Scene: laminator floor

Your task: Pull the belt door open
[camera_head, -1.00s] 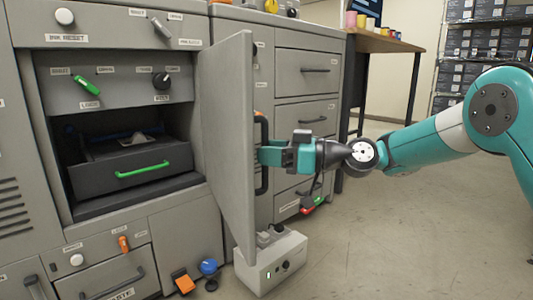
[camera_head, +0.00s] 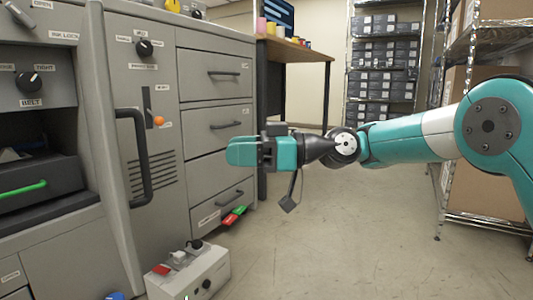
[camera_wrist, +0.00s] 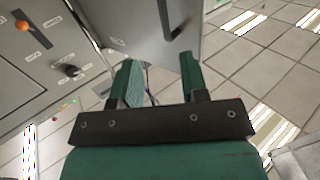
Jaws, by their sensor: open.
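The belt door (camera_head: 104,140) is a grey panel that stands swung out from the machine, seen nearly edge-on in the head view. Its black bar handle (camera_head: 144,160) sticks out on the right side. The compartment left of it is exposed, with a dark tray with a green handle (camera_head: 22,194). My gripper (camera_head: 238,152) is open and empty, to the right of the handle and apart from it. In the wrist view the door (camera_wrist: 140,22) and its dark handle (camera_wrist: 165,18) lie beyond my gripper's spread fingers (camera_wrist: 157,65).
A pale box with a red switch (camera_head: 190,277) stands on the floor by the door's foot. Grey drawers (camera_head: 215,125) stand behind my gripper. A table (camera_head: 295,50) and shelves of boxes (camera_head: 385,60) are farther back.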

